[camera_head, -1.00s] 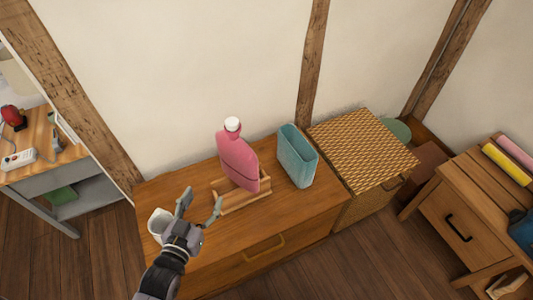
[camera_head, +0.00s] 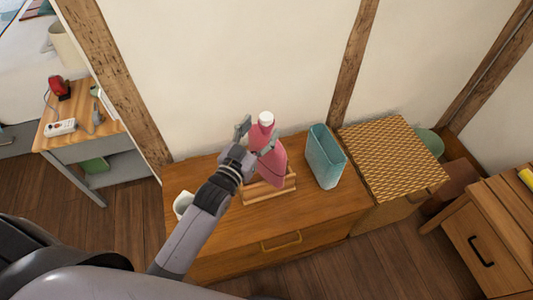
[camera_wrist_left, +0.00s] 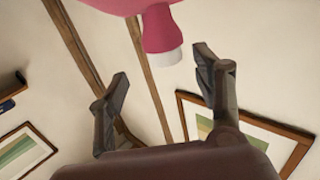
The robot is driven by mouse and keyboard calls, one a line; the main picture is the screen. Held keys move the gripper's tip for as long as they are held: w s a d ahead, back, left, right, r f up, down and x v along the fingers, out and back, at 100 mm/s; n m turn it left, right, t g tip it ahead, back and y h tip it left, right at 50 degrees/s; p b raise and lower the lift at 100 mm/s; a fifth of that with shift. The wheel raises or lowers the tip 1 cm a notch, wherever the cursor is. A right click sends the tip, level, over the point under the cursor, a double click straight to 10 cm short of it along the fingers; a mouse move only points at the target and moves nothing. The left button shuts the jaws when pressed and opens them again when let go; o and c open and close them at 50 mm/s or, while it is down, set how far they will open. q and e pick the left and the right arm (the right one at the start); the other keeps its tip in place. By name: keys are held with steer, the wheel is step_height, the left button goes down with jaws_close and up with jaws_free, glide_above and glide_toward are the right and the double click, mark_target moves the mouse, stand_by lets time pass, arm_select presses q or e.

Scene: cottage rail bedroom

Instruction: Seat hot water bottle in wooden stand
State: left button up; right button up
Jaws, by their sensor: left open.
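The pink hot water bottle (camera_head: 266,160) with a white cap (camera_head: 266,118) stands nearly upright at the wooden stand (camera_head: 284,190) on the dresser. Its lower edge is partly behind the stand's front rail, so I cannot tell how deep it sits. My left gripper (camera_head: 256,134) is open beside the bottle's upper left side, near the neck. In the left wrist view the bottle (camera_wrist_left: 160,28) enters from the top, and its cap shows near the open fingers (camera_wrist_left: 162,77), with nothing gripped. My right gripper is not in view.
A teal open container (camera_head: 325,158) stands right of the stand, and a woven box (camera_head: 392,157) is beyond it. A white cup (camera_head: 182,203) is at the dresser's left edge, partly hidden by my arm. The dresser top (camera_head: 325,210) is clear in front.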

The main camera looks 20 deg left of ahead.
mark_target(263, 122)
arm_select(q)
steer(key=w+p, duration=0.1)
steer(key=w, duration=0.4)
steer(key=shift+w+d+f, duration=0.1)
steer(key=shift+w+f, duration=0.05)
steer(key=shift+w, duration=0.15)
jaws_close()
stand_by(0.5)
stand_by(0.4)
